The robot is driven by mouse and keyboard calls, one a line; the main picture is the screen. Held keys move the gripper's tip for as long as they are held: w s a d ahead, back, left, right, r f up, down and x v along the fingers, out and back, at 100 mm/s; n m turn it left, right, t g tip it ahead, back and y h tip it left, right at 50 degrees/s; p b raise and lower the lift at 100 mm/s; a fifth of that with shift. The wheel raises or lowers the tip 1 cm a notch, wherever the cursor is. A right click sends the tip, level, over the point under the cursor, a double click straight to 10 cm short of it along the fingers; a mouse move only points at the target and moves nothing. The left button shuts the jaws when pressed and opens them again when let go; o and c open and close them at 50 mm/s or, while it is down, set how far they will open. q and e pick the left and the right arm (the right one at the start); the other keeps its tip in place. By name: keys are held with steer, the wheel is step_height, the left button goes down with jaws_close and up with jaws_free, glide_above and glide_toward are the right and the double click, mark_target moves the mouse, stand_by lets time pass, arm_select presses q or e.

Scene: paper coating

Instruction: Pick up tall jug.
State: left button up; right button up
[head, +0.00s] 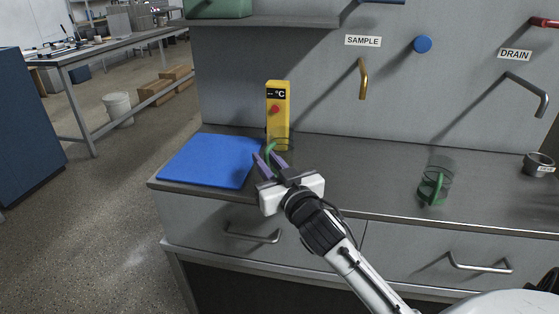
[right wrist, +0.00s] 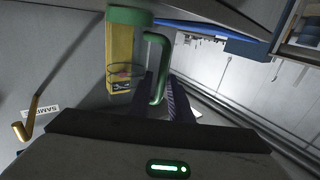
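A clear jug (head: 283,143) with a green handle stands on the grey counter, in front of the yellow device, partly hidden behind my right gripper. In the right wrist view its green handle (right wrist: 157,58) runs down toward the space between my fingers, and its clear body shows against the yellow device. My right gripper (head: 269,160) is at the handle with its fingers apart, and I see no firm grip. A second clear jug (head: 437,182) with a green handle stands farther right on the counter. I cannot surely tell which jug is taller. My left gripper is not in view.
A blue mat (head: 211,160) lies left of the gripper. The yellow temperature device (head: 278,112) stands close behind the jug. A grey cup (head: 538,165) is at the far right. The counter (head: 360,180) between the two jugs is clear. Pipes stick out from the back panel.

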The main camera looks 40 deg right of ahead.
jaws_close()
